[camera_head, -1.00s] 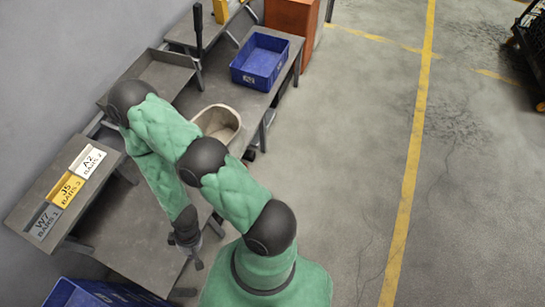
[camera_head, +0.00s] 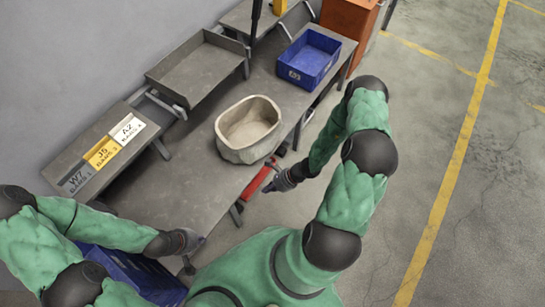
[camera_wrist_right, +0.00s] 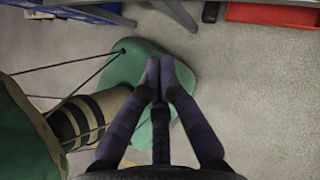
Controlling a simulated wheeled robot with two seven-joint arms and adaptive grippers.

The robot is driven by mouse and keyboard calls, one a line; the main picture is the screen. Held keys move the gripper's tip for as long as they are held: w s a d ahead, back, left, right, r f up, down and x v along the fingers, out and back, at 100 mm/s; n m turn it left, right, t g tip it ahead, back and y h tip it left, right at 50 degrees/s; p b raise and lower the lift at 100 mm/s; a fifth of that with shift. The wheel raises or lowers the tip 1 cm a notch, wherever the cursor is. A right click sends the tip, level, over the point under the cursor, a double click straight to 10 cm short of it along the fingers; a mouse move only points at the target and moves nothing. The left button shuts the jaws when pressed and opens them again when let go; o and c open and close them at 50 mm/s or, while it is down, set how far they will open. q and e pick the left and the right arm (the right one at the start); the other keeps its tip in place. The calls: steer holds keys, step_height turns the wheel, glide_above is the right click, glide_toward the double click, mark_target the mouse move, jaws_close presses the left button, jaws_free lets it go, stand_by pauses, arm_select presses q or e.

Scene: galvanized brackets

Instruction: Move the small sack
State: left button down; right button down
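The small sack is likely the beige, open-topped, rounded sack (camera_head: 245,153) standing upright on the grey workbench (camera_head: 190,185) in the head view. Its inside looks empty. My right gripper (camera_head: 271,188) is beyond the bench's right edge, below and right of the sack and apart from it. In the right wrist view, its fingertips (camera_wrist_right: 160,76) meet with nothing visible between them. My left gripper (camera_head: 197,241) is near the bench's front end, well away from the sack. Its fingers are too small to judge. The sack does not show in the right wrist view.
A blue bin (camera_head: 308,62) stands behind the sack, and a grey tray (camera_head: 195,70) is at the back left. A labelled stand (camera_head: 103,152) is at left. A blue crate (camera_head: 130,275) is at the front, a red bin (camera_head: 257,182) beside the bench. The bench's middle is clear.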

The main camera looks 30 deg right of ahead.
steer(key=w+d+f+m+t+h, duration=0.1)
steer(key=w+d+m+t+h, duration=0.1)
steer(key=d+m, duration=0.35)
steer(key=w+d+f+m+t+h, duration=0.1)
steer(key=w+d+m+t+h, duration=0.2)
steer(key=d, duration=0.6)
steer(key=w+r+b+x, duration=0.1)
steer(key=b+x, duration=0.4)
steer(key=x, duration=0.7)
steer(key=shift+w+a+r+b, duration=0.25)
steer(key=shift+w+b, duration=0.1)
steer(key=shift+w, duration=0.1)
steer(key=shift+w, duration=0.1)
